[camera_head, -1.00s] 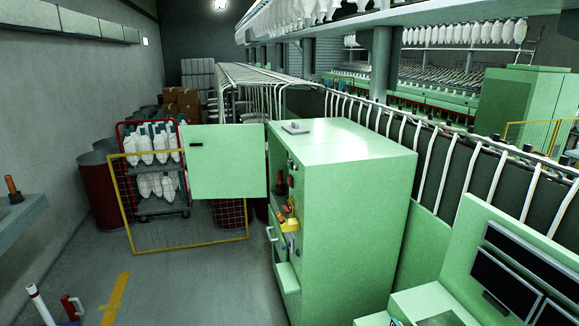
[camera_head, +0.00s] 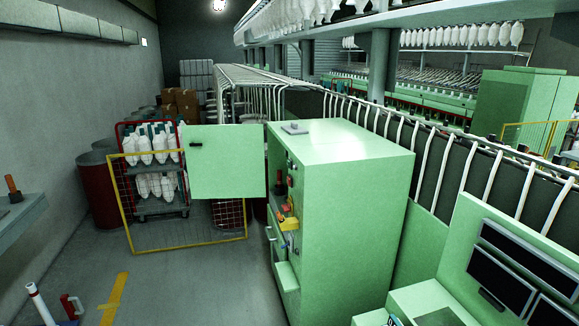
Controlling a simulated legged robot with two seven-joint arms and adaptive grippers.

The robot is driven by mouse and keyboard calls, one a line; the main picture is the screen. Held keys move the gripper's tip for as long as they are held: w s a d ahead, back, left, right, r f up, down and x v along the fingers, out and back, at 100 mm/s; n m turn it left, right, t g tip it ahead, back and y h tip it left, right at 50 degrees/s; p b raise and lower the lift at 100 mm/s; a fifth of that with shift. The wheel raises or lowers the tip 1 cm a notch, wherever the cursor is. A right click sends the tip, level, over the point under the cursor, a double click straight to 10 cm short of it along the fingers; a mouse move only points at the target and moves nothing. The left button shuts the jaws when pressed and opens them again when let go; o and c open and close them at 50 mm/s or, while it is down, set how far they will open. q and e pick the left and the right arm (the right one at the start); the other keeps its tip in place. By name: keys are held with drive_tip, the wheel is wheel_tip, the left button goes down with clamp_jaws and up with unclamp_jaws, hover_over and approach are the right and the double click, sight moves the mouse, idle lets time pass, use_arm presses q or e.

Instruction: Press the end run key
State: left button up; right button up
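A tall green cabinet (camera_head: 350,190) stands in the middle with its narrow side face turned to the left. That face carries red, orange and yellow controls (camera_head: 288,218), seen at a steep angle. A green door panel (camera_head: 226,162) stands open to the left of the cabinet. A green console (camera_head: 510,262) with dark screens (camera_head: 498,278) is at the lower right. I cannot tell which control is the end run key. Neither of my grippers is in view.
A yellow-framed mesh barrier (camera_head: 185,240) stands on the floor in front of a rack of white bobbins (camera_head: 155,180). A red drum (camera_head: 98,190) is by the left wall. A shelf (camera_head: 20,212) juts in at left. Grey floor (camera_head: 190,290) left of the cabinet is clear.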

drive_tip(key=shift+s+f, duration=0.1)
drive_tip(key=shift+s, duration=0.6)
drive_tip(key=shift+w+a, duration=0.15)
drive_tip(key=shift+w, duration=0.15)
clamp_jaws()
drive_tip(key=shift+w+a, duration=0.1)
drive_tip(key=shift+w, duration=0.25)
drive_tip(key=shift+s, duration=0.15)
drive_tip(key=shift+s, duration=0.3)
